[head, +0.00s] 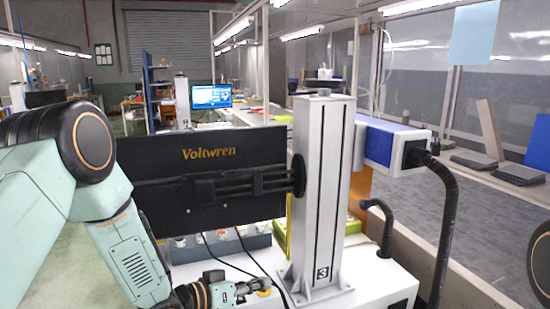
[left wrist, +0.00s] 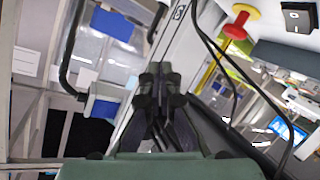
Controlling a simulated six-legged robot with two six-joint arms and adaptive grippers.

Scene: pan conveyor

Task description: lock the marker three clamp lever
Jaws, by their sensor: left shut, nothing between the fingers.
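The marker three station is a grey upright column (head: 320,190) with a "3" plate at its foot. The plate also shows in the left wrist view (left wrist: 180,11). A blue and white marker head (head: 393,146) sits on the column's right side. A black round part (head: 298,175) is on the column's left face; I cannot tell whether it is the clamp lever. No lever shows clearly. My left gripper (head: 262,284) is low, in front of the column's foot and left of it. In the left wrist view its fingers (left wrist: 160,72) are together and empty. My right gripper is out of view.
A black Voltwren panel (head: 215,180) stands left of the column. A red button on a yellow base (left wrist: 237,27) and a black switch (left wrist: 297,17) are on the white housing. Loose black cables hang near my left gripper. A thick black hose (head: 446,230) runs down at the right.

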